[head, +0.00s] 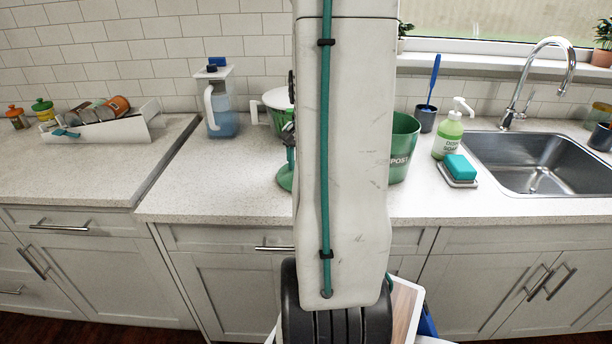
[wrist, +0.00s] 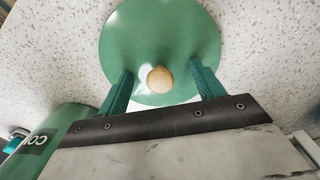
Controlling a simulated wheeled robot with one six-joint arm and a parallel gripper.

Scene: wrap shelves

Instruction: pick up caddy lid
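The caddy lid (wrist: 160,35) is a round green disc with a wooden knob (wrist: 160,79), lying on the speckled counter in the wrist view. In the head view only its left edge (head: 285,178) shows beside my arm. My gripper (wrist: 161,70) is open over the lid, its two teal fingers on either side of the knob with gaps to both. I cannot tell how high the fingertips are above the lid. The green compost caddy (head: 403,150) stands to the right behind my arm, and its side (wrist: 60,140) shows at lower left in the wrist view.
A water jug (head: 220,110) and a green-and-white vessel (head: 277,108) stand behind the lid. A soap bottle (head: 449,135), a teal sponge (head: 460,167) and the sink (head: 535,165) are to the right. The counter left of the lid is clear.

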